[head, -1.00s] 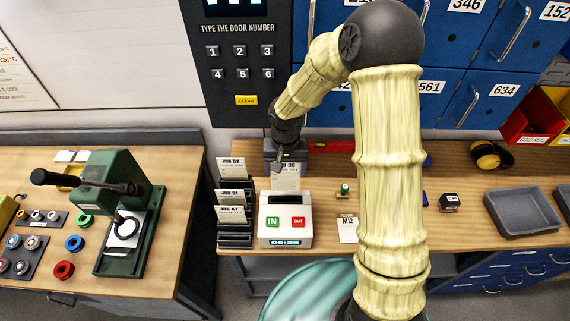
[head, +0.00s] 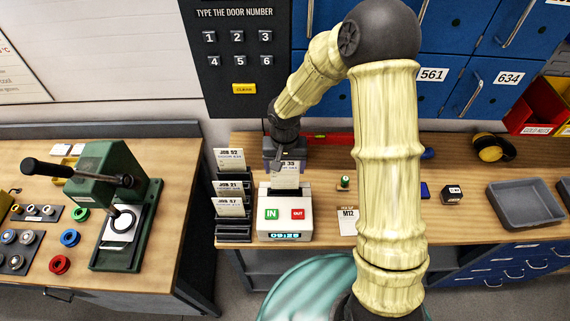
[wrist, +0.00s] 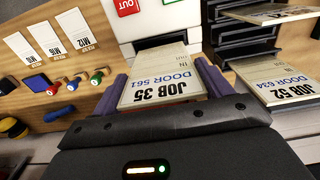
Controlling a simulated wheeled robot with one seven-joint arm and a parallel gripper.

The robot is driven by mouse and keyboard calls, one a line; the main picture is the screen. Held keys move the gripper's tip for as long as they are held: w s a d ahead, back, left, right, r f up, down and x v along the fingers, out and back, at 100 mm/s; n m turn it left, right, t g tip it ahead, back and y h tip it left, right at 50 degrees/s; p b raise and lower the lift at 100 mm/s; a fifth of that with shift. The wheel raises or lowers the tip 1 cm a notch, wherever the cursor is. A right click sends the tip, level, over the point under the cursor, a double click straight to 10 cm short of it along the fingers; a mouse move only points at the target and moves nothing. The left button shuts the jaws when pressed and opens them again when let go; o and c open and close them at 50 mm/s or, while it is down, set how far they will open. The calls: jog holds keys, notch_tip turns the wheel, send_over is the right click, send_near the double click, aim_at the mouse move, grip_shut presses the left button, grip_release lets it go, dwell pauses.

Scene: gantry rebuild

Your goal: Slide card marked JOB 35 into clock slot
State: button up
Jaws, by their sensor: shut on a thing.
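The JOB 35 card (head: 287,174) is a cream card that also reads DOOR 561 in the wrist view (wrist: 162,76). My gripper (head: 285,156) is shut on it near its printed end, with a finger on each side in the wrist view (wrist: 162,88). The white clock (head: 285,219) stands below the card, with a green IN button and a red OUT button. In the wrist view the card's far end is at the dark slot (wrist: 158,41) of the clock (wrist: 147,22). I cannot tell whether its edge is inside.
A dark rack (head: 233,237) with JOB 52, JOB 21 and JOB 57 cards stands left of the clock. An M12 tag (head: 347,222), small stamps (head: 344,183) and a grey tray (head: 522,207) are to the right. A green press (head: 125,210) stands on the left bench.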

jog(key=shift+f+b, duration=2.4)
jog(key=shift+f, duration=0.65)
jog(key=o, duration=1)
jog(key=shift+c, duration=0.2)
jog(key=shift+r, duration=0.1)
notch_tip(320, 180, up, 17)
jog(key=b, duration=0.3)
jog(key=shift+r, duration=0.15)
jog(key=s+d+f+t+b, duration=0.2)
jog(key=s+d+f, duration=0.7)
jog(key=s+d, duration=0.3)
jog(key=shift+s+d+f+t+b, duration=0.2)
jog(key=shift+d+f+t+b, duration=0.15)
jog(key=shift+d, duration=0.45)
